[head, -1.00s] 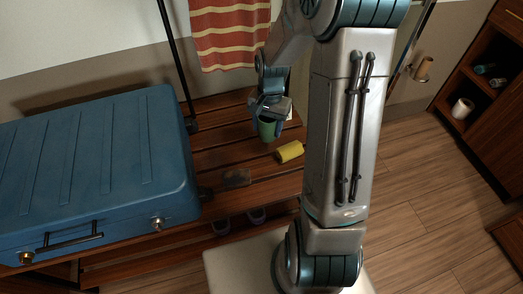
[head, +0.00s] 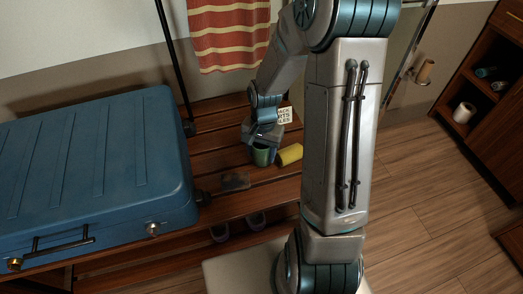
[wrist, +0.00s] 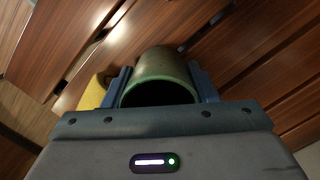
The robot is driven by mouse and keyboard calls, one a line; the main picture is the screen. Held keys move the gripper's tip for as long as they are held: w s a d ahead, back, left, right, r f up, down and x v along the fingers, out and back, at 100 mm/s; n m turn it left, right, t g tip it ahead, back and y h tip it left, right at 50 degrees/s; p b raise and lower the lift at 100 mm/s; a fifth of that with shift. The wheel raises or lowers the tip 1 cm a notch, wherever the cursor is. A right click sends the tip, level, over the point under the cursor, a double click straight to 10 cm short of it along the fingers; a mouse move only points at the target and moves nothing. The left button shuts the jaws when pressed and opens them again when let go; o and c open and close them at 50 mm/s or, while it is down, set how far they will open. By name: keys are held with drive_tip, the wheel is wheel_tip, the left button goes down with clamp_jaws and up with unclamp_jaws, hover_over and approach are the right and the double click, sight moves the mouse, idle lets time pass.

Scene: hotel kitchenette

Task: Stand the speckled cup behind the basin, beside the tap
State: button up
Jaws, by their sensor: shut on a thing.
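My gripper (head: 262,146) is shut on a green cup (head: 261,157) over the slatted wooden bench. In the wrist view the cup (wrist: 162,65) sits between the two blue fingers, one on each side, with its dark open mouth towards the camera. I cannot clearly make out speckles on it. Whether its base touches the slats is not clear. No basin or tap is in view.
A yellow cylinder (head: 290,154) lies on the bench right beside the cup. A dark flat item (head: 235,181) lies to the left, near a big blue suitcase (head: 90,165). A striped towel (head: 228,35) hangs behind. Wooden shelves (head: 490,100) stand at the right.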

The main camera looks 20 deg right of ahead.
drive_tip(key=o, duration=1.1)
drive_tip(key=shift+c, duration=0.2)
drive_tip(key=shift+r, duration=0.1)
wheel_tip(320, 180, up, 11)
drive_tip(key=w+p, duration=0.1)
drive_tip(key=p, duration=0.4)
drive_tip(key=s+r+n+t, duration=0.2)
drive_tip(key=s+r+n, duration=0.5)
drive_tip(key=s+r, duration=0.3)
drive_tip(key=s, duration=0.4)
drive_tip(key=shift+a+r+n+h, duration=0.25)
drive_tip(key=shift+r+n+h, duration=0.1)
drive_tip(key=shift+n+h, duration=0.05)
